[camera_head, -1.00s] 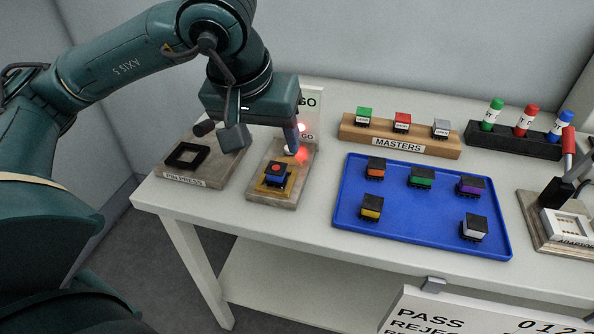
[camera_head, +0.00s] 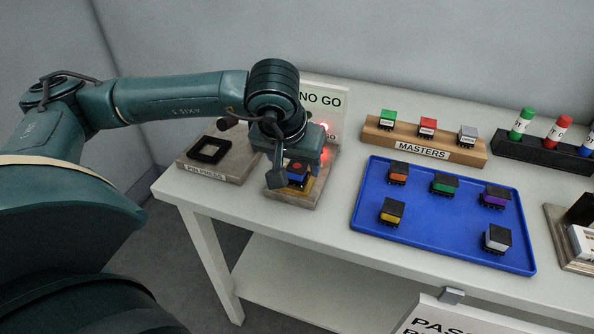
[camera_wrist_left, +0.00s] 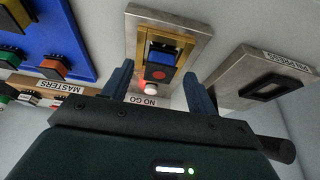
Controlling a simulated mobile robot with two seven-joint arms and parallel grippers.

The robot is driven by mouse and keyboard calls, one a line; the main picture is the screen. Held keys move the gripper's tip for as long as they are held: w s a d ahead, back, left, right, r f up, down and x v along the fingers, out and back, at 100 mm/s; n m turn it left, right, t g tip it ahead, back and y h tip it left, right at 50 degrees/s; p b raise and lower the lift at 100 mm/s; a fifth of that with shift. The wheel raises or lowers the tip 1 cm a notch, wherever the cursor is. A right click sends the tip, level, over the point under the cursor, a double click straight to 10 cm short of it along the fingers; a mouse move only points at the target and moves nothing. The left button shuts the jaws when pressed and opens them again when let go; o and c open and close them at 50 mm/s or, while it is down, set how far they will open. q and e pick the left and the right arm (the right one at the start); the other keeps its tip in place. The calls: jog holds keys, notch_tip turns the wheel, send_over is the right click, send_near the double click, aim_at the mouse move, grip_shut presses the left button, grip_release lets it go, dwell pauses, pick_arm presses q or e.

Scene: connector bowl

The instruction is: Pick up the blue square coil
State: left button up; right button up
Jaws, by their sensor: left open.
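The blue square coil (camera_head: 297,179) has a dark top with a red spot. It sits in the brass-coloured seat of the NO GO gauge block (camera_head: 311,192), near the table's left end. It also shows in the left wrist view (camera_wrist_left: 161,58). My left gripper (camera_head: 297,168) is over the gauge block, pointing down and open. In the left wrist view its two fingers (camera_wrist_left: 158,72) stand apart on either side of the coil's line. I cannot tell whether they touch the coil. The gripper partly hides the coil in the head view. My right gripper is not in view.
The pin press (camera_head: 235,167) is to the left of the gauge. The gauge's upright sign (camera_head: 330,101) stands behind the gripper with red lights lit. To the right are a blue tray (camera_head: 440,229) of several coils, the MASTERS rack (camera_head: 384,146) and a dark marker rack (camera_head: 541,149).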

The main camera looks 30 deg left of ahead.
pick_arm(q)
jog(key=shift+w+f, duration=0.2)
jog(key=shift+f, duration=0.25)
jog(key=c, duration=1.1)
